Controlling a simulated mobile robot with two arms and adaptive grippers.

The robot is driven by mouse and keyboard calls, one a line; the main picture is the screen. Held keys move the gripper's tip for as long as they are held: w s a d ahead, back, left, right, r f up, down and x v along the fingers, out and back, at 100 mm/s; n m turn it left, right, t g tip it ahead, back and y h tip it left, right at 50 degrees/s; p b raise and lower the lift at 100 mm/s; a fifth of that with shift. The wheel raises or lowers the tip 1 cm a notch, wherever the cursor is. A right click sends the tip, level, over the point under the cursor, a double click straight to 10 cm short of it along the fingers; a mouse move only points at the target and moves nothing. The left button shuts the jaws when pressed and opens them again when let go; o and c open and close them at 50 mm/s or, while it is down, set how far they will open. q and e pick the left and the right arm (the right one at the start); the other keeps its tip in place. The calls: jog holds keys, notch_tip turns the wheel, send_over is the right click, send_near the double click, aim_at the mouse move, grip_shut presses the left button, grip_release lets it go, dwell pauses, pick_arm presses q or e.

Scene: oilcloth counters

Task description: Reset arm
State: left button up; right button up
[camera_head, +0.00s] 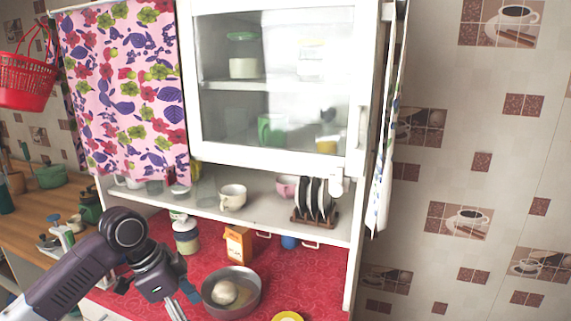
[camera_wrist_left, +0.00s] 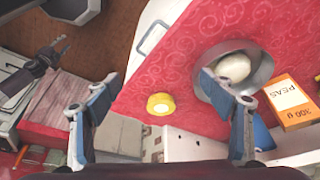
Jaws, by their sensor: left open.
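My left gripper (camera_head: 178,305) hangs over the front of the red counter in the head view, left of and below the metal bowl. In the left wrist view its two fingers (camera_wrist_left: 165,88) stand wide apart with nothing between their tips. The right-hand finger overlaps the bowl's rim in that picture; I cannot tell whether they touch. A dark jointed hand, which appears to be my right gripper (camera_wrist_left: 57,53), shows small at the left of the wrist view, over the brown floor. Its fingers are too small to read. My right arm is not in the head view.
The metal bowl (camera_head: 248,304) holds a pale round lump. An orange peas box (camera_head: 238,245), a jar (camera_head: 187,238) and a yellow-lidded thing (camera_wrist_left: 161,104) stand nearby. The cupboard (camera_head: 270,165) overhangs the counter (camera_head: 310,275), with cups and a plate rack (camera_head: 314,200) on its shelf.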

pick_arm(q)
jog(key=s+d+f+n+t, duration=0.1)
jog(key=s+d+f+n, duration=0.1)
jog(key=s+d+f, duration=0.4)
jog(key=s+d+f+n, duration=0.2)
jog(key=s+d+f, duration=0.1)
jog(key=s+f, duration=0.65)
jog(key=s+a+f+n+t+y, duration=0.1)
jog(key=s+a+f+n+y, duration=0.3)
jog(key=s+a+n, duration=0.75)
jog(key=s+d+f+m+g+b, duration=0.1)
jog(key=s+f+m+b, duration=0.2)
jog(key=f, duration=2.4)
jog(key=s+a+f+g, duration=0.1)
jog(key=s+a+f, duration=0.1)
jog(key=s+f, duration=1.6)
jog(key=shift+a+f+m, duration=0.35)
jog(key=shift+f+m, duration=0.05)
jog(key=shift+m, duration=0.05)
pick_arm(e)
jog(key=f, duration=0.3)
jog(key=shift+s+f, duration=0.1)
jog(key=shift+s, duration=0.2)
